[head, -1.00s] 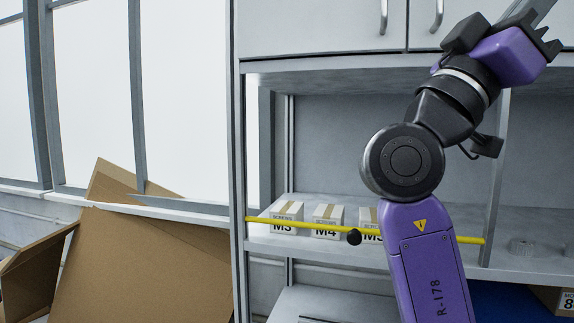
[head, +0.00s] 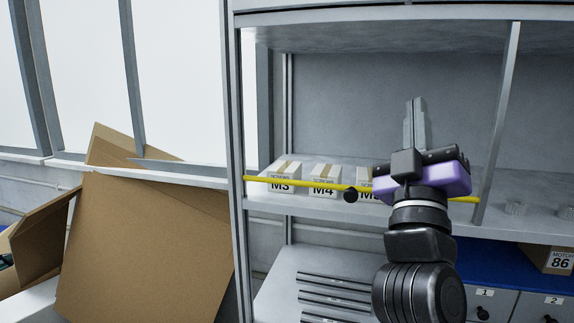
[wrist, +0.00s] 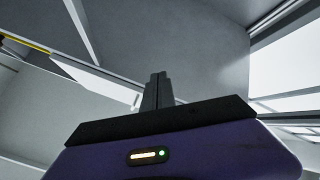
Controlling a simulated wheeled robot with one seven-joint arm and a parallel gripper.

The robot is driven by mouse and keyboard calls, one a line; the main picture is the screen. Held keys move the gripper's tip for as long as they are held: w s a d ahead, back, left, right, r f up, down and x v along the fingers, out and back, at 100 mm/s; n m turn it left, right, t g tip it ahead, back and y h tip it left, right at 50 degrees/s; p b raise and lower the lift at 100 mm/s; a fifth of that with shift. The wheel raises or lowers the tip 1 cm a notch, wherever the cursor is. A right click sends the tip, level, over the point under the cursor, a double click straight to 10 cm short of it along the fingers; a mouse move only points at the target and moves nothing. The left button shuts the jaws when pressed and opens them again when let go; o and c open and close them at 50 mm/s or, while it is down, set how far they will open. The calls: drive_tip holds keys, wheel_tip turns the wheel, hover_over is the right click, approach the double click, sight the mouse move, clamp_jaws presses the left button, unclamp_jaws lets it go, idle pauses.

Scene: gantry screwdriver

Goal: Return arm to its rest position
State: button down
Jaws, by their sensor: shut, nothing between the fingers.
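My gripper (head: 415,106) is in the right half of the head view, in front of the shelf unit. Its grey fingers point up and are pressed together, with nothing between them. The purple wrist body (head: 440,182) and black arm links show below the fingers. In the wrist view, the shut fingers (wrist: 158,78) stand out past the dark palm edge, with grey panels behind them. The arm hides part of the yellow bar and part of a third screw box.
A yellow bar (head: 300,187) with a black knob (head: 351,195) crosses the shelf front. Screw boxes marked M3 (head: 283,180) and M4 (head: 323,181) stand behind it. Cardboard (head: 145,245) leans at left. Drawers (head: 488,303) and a motor box (head: 559,260) are lower right.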

drive_tip(key=s+a+f+g+y, duration=0.1)
drive_tip(key=s+f+y, duration=0.25)
drive_tip(key=f, duration=0.65)
drive_tip(key=s+a+f+n+g+y, duration=0.1)
drive_tip(key=s+f+y, duration=0.3)
drive_tip(key=f, duration=0.5)
drive_tip(key=s+a+f+g+y, duration=0.15)
drive_tip(key=s+f, duration=0.35)
drive_tip(key=f, duration=0.5)
drive_tip(key=s+d+f+m+g, duration=0.1)
drive_tip(key=s+f+g, duration=0.1)
drive_tip(key=s+f, duration=0.4)
drive_tip(key=s+d+f+m+g, duration=0.2)
drive_tip(key=s+f, duration=0.4)
drive_tip(key=s, duration=0.8)
drive_tip(key=s+d+f+m+g+h, duration=0.1)
drive_tip(key=s+f+g, duration=0.2)
drive_tip(key=s+f, duration=0.3)
drive_tip(key=s, duration=0.4)
drive_tip(key=shift+s+d+m, duration=0.25)
drive_tip(key=shift+m, duration=0.15)
drive_tip(key=shift+g, duration=0.25)
